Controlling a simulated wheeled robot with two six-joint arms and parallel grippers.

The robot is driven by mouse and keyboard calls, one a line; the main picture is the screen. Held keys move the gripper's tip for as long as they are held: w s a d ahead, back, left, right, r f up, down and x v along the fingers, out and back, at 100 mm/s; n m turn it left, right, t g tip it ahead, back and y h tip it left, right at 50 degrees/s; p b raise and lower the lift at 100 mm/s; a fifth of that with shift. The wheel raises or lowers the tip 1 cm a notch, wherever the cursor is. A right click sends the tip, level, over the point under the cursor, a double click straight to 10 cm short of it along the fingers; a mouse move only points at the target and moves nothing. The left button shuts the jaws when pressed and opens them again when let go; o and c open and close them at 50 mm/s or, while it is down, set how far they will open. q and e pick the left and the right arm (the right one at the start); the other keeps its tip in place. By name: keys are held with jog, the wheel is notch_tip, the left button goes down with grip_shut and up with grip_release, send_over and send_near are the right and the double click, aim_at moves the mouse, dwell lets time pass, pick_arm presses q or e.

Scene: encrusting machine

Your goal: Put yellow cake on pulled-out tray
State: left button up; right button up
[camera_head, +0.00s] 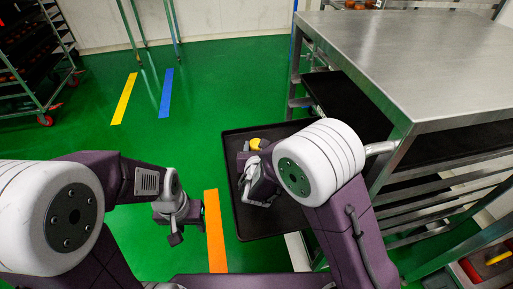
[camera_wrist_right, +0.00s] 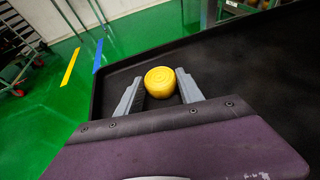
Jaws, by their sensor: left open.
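The yellow cake (camera_head: 255,143) is small and round, with a swirled top. It is over the dark pulled-out tray (camera_head: 262,222), near its far left corner. In the right wrist view the cake (camera_wrist_right: 160,82) sits between the fingertips of my right gripper (camera_wrist_right: 161,84), with a finger close against each side. I cannot tell whether its underside touches the tray (camera_wrist_right: 225,55). In the head view my right gripper (camera_head: 250,168) is over the tray, partly hidden by my arm. My left gripper (camera_head: 175,228) is open and empty over the floor, left of the tray.
A steel-topped rack (camera_head: 430,60) with dark shelves stands right of the tray. A wheeled rack (camera_head: 30,70) stands at the far left. The green floor (camera_head: 215,85) between them is clear, with coloured tape strips. A red-edged crate (camera_head: 490,260) is at lower right.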

jog(key=o, duration=0.4)
jog(key=shift+r, duration=0.15)
jog(key=shift+s+r+p, duration=0.2)
jog(key=shift+s+p, duration=0.15)
jog(key=shift+p, duration=0.15)
jog(key=p+v, duration=0.3)
jog(key=v, duration=0.7)
jog(key=shift+s+r+p, duration=0.1)
jog(key=shift+r+p, duration=0.05)
jog(key=shift+p, duration=0.25)
jog(key=shift+s+r, duration=0.1)
jog(key=shift+s, duration=0.4)
